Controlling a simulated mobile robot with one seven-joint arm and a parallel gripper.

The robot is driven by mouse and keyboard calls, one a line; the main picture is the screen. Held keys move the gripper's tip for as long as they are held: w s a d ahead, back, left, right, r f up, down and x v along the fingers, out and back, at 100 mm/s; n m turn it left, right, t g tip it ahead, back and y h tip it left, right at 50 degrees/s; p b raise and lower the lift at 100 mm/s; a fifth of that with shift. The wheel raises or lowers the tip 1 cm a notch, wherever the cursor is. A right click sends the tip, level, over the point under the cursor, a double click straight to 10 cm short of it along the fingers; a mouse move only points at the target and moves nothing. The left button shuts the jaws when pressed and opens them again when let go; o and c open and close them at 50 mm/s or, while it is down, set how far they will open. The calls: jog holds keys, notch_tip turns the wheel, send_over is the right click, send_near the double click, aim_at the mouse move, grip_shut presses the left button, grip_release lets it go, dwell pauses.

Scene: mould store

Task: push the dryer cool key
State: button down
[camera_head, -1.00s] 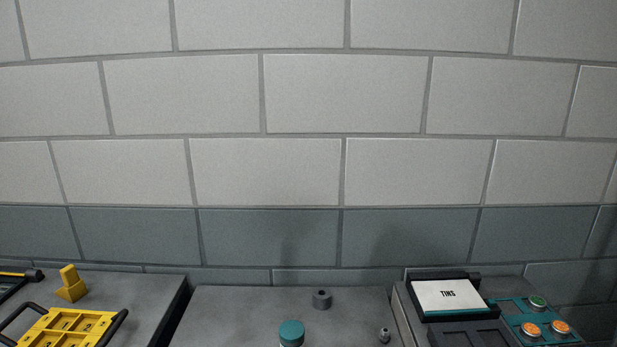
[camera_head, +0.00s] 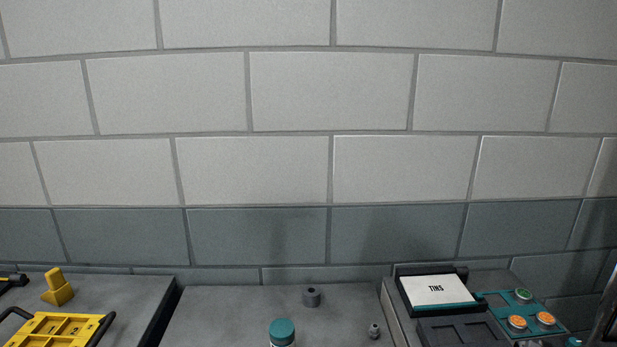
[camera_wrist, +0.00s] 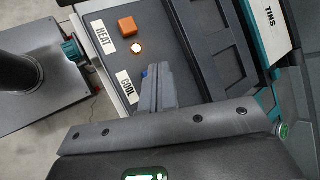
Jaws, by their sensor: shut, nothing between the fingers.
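In the wrist view, the COOL label (camera_wrist: 127,87) is a white plate with black letters on a dark panel. A small patch of blue, the cool key (camera_wrist: 144,74), shows beside it at my fingertips. Most of the key is hidden behind the fingers. My gripper (camera_wrist: 157,70) is shut and empty, its tips over or right beside the blue key; I cannot tell whether they touch it. The HEAT label (camera_wrist: 103,37) and an orange square key (camera_wrist: 127,25) are farther up the panel, with a small lit round lamp (camera_wrist: 137,47) between the two labels.
A yellow tray (camera_head: 62,328) is at the left. A teal-capped container (camera_head: 282,332) stands on the middle bench.

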jog(key=shift+f, duration=0.5)
dwell(0.4)
jog(key=shift+r, duration=0.95)
jog(key=shift+r, duration=0.15)
notch_tip(320, 180, up, 6)
jog(key=shift+f, duration=0.15)
dwell(0.3)
